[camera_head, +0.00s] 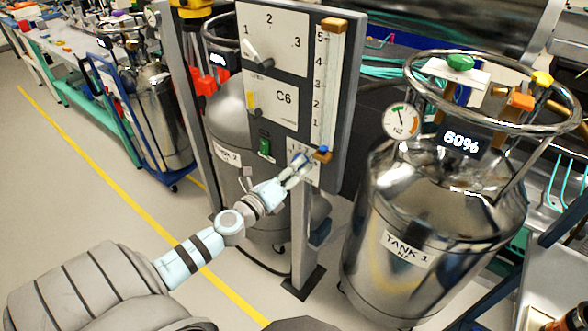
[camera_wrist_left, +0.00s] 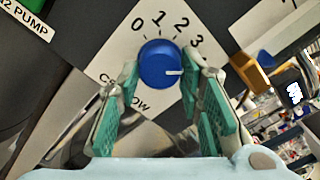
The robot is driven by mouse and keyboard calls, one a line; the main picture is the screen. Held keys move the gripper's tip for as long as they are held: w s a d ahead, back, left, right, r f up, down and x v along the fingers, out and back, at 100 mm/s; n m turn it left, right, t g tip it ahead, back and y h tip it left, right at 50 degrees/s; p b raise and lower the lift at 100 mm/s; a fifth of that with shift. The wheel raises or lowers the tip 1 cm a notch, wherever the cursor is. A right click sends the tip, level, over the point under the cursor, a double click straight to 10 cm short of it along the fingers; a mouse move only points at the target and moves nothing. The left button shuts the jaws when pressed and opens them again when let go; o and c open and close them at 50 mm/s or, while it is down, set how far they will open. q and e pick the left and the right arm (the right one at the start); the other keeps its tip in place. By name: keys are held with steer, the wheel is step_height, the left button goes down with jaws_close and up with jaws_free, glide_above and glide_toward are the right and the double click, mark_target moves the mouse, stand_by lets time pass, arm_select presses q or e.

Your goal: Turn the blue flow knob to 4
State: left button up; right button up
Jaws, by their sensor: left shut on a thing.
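The blue flow knob (camera_wrist_left: 160,65) sits on a white dial plate (camera_wrist_left: 118,62) marked 0, 1, 2, 3 in the left wrist view. Its white pointer line points to the right, past the 3, toward the right finger. Any mark beyond 3 is hidden by that finger. My left gripper (camera_wrist_left: 161,100) is shut on the knob, its green-padded fingers on either side. In the head view my left gripper (camera_head: 297,164) reaches the lower part of the panel (camera_head: 348,110) and mostly covers the knob. My right gripper is not in view.
A scaled tube (camera_head: 325,75) with brass-coloured ends rises just above the dial. Another selector handle (camera_head: 258,52) and a green switch (camera_head: 265,147) are on the same panel. Tank 1 (camera_head: 385,265) stands close on the right. Open floor lies at the left.

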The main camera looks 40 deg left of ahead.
arm_select(q)
steer(key=shift+f, duration=0.2)
steer(key=o, duration=1.2)
steer(key=shift+r, duration=0.15)
steer(key=shift+c, duration=0.2)
steer(key=shift+s, duration=0.15)
steer(key=s, duration=1.1)
steer(key=shift+s+d, duration=0.15)
steer(key=shift+s, duration=0.25)
